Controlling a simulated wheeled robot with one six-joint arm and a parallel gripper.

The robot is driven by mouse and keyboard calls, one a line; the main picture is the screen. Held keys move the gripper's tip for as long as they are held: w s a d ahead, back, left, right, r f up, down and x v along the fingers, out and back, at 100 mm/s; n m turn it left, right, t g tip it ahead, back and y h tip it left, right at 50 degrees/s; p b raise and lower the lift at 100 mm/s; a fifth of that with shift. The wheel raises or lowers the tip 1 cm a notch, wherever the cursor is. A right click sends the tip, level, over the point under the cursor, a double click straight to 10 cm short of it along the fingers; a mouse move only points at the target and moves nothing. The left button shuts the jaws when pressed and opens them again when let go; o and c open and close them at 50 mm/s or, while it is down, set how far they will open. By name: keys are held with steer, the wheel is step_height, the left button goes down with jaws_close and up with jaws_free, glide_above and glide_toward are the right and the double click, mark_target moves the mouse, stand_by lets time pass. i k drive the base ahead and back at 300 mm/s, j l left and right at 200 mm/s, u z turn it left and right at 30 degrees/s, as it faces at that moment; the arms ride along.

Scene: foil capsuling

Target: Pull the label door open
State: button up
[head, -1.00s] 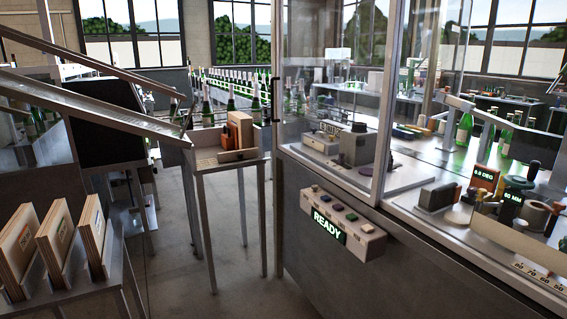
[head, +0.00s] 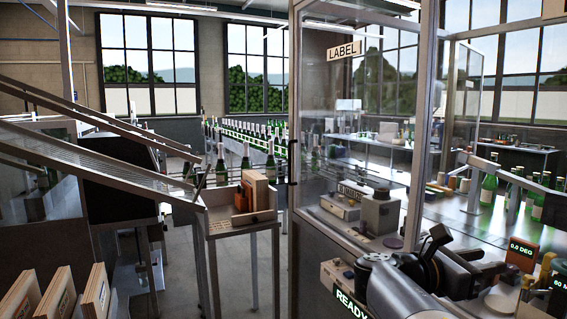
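The label door is a tall clear glass panel (head: 345,120) in a grey metal frame, in the middle of the head view. A white sign (head: 344,49) reading LABEL is at its top. A small dark fitting (head: 293,170) is on the frame at its left edge. The panel appears closed, though its lower part is partly hidden by my arm. My gripper (head: 438,238) is black and is low at the right, in front of the machine and apart from the dark fitting. Its fingers are seen at an angle, too unclear to tell open from shut.
A control box (head: 346,290) with a green READY display is on the machine's front, partly behind my arm. A small metal stand (head: 226,226) with a wooden block is left of the door. Sloping rails and wooden boxes fill the left. Bare floor shows between.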

mark_target(354, 48)
steer(key=i+j, duration=0.35)
steer(key=i, duration=0.15)
steer(key=i+j, duration=0.3)
steer(key=i, duration=0.2)
steer(key=i+j, duration=0.35)
steer(key=i, duration=0.2)
steer(key=i+j+u, duration=0.1)
steer(key=i+j, duration=0.25)
steer(key=i, duration=0.15)
steer(key=i+j, duration=0.25)
steer(key=i, duration=0.25)
steer(key=i+j, duration=0.3)
steer(key=i, duration=0.25)
